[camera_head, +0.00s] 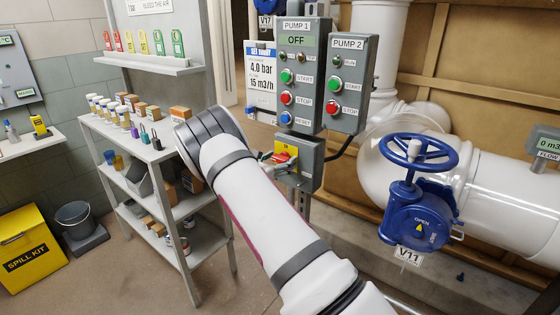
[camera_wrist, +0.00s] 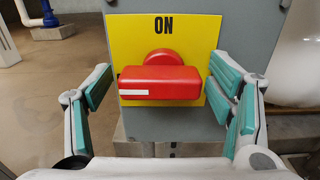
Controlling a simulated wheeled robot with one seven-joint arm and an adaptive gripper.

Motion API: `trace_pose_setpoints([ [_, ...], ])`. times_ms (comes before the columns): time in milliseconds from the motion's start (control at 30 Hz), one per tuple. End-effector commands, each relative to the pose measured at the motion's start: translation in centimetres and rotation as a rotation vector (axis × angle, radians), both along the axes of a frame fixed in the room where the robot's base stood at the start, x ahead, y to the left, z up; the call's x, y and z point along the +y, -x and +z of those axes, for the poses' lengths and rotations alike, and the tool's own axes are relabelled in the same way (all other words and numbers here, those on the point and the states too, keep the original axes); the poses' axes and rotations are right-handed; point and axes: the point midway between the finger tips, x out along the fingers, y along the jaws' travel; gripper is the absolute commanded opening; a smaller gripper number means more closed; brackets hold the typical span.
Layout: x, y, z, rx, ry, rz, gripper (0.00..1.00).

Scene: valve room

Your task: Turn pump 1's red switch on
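The red switch (camera_wrist: 160,82) fills the middle of the wrist view. It has a round hub and a wide bar lying horizontally, with a white stripe at its left end. Behind it is a yellow plate (camera_wrist: 200,32) with ON at the top. My gripper (camera_wrist: 158,90) is open, with one teal-padded finger at each side of the bar. The right finger is very near the bar's right end; I cannot tell if it touches. In the head view the yellow plate (camera_head: 287,147) is partly hidden by my gripper (camera_head: 277,162). The pump 1 panel (camera_head: 302,98) above reads OFF.
The pump 2 box (camera_head: 350,98) stands right of the pump 1 panel. A blue valve wheel (camera_head: 380,155) marked V11 and white pipes (camera_head: 505,190) are at the right. A grey shelf (camera_head: 195,240) with small items stands left of my arm.

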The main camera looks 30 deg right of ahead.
Motion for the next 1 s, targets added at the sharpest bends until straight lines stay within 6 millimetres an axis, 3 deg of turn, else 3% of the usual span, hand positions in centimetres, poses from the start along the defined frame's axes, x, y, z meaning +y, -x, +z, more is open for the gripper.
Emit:
trace_pose_setpoints([
  [33, 0.02, 0.01, -0.01, 0.000, 0.000, 0.000, 0.66],
  [200, 0.03, 0.01, -0.01, 0.000, 0.000, 0.000, 0.27],
  [667, 0.08, -0.02, 0.00, -0.067, -0.024, 0.001, 0.27],
  [1000, 0.11, 0.00, 0.01, -0.313, -0.115, 0.002, 0.27],
])
